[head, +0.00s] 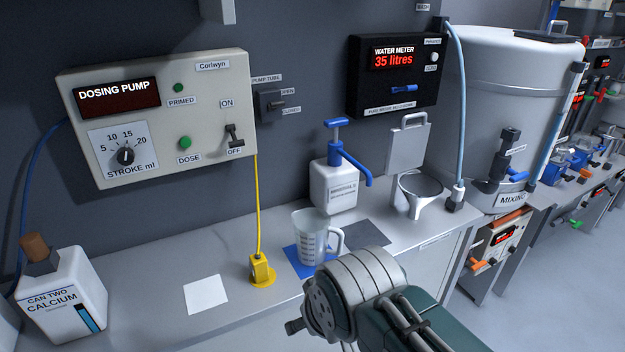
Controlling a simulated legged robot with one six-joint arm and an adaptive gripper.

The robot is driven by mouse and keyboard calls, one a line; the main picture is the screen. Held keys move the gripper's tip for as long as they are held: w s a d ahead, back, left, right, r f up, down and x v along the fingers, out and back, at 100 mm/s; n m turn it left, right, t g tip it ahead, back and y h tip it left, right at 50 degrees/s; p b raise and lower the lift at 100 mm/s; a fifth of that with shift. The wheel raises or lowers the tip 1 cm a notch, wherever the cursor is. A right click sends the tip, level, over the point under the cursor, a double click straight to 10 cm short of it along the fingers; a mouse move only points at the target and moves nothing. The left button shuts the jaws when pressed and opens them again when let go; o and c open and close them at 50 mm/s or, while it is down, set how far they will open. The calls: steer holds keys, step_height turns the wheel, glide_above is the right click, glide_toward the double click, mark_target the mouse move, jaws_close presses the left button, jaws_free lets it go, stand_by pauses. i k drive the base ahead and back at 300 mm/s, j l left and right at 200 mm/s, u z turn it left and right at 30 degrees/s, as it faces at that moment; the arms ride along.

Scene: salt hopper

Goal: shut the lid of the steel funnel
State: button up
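The steel funnel (422,207) stands on the bench right of centre, in front of the tall tank. Its bowl is uncovered. Its lid (407,150), a flat grey plate with a loop handle on top, stands upright at the back left of the funnel rim, so it is open. My arm reaches in from the bottom of the head view, in front of the bench and to the lower left of the funnel. No gripper fingers show, and nothing of mine touches the lid or funnel.
A clear measuring jug (310,238) stands on a blue mat, with a white pump bottle (337,186) behind it. A blue hose (459,100) hangs just right of the funnel beside the tank (500,110). A yellow fitting (261,269) stands further left. The water meter (396,80) is above the lid.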

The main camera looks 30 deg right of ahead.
mark_target(408, 145)
steer(key=z, duration=1.3)
